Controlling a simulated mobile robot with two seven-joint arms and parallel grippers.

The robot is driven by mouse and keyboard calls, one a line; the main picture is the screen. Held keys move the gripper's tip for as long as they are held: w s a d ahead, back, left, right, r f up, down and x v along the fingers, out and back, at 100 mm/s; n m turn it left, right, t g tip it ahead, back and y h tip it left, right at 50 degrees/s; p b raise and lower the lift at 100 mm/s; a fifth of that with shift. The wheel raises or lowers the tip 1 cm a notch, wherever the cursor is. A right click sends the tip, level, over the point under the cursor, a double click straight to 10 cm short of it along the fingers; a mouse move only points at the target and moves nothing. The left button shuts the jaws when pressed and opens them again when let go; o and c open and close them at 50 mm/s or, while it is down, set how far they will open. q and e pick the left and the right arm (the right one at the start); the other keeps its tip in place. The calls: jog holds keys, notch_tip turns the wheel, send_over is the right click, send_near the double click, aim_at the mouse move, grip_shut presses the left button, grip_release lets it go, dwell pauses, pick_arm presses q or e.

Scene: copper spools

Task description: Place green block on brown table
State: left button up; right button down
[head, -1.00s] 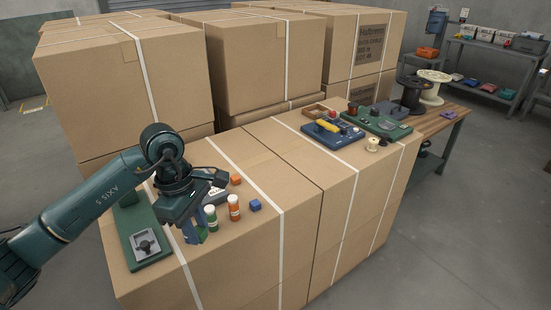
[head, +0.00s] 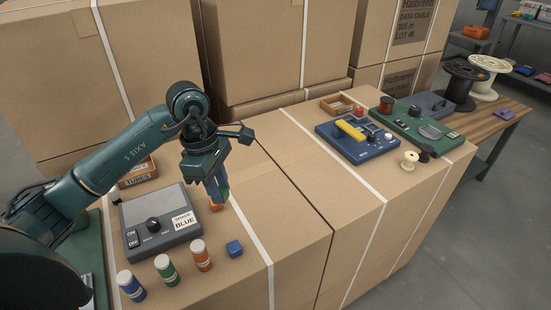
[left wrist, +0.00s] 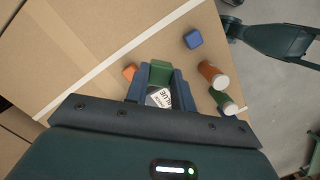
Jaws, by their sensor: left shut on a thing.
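My left gripper (head: 222,197) is shut on the green block (left wrist: 160,72) and holds it near the orange block (head: 215,204). In the head view only a sliver of the green block (head: 226,193) shows beside the blue fingers. The left wrist view shows the green block between the fingertips (left wrist: 156,82). The brown wooden table (head: 490,128) stands at the right, beyond the cartons. It carries a black spool (head: 463,84), a cream spool (head: 490,76) and a purple block (head: 503,115). My right gripper is not seen.
Below the gripper, the carton top holds a grey device (head: 160,222) labelled BLUE, blue, green and orange bottles, and a blue block (head: 235,249). A blue device (head: 357,140) and a green device (head: 415,127) lie towards the table. Tall cartons (head: 275,50) stand behind.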

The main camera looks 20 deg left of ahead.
pick_arm(q)
send_over(229, 227)
jog(key=f, duration=0.5)
jog(key=shift+s+a+f, duration=0.2)
jog(key=shift+a+f, duration=0.05)
jog(key=shift+a, duration=0.05)
jog(key=shift+w+f, duration=0.1)
jog(key=shift+f, duration=2.05)
jog(key=shift+f, duration=0.2)
jog(key=o, duration=1)
jog(key=shift+r, duration=0.1)
jog(key=shift+c, duration=0.2)
notch_tip(229, 227, up, 12)
jog(key=a, duration=0.1)
jog(key=shift+a, duration=0.4)
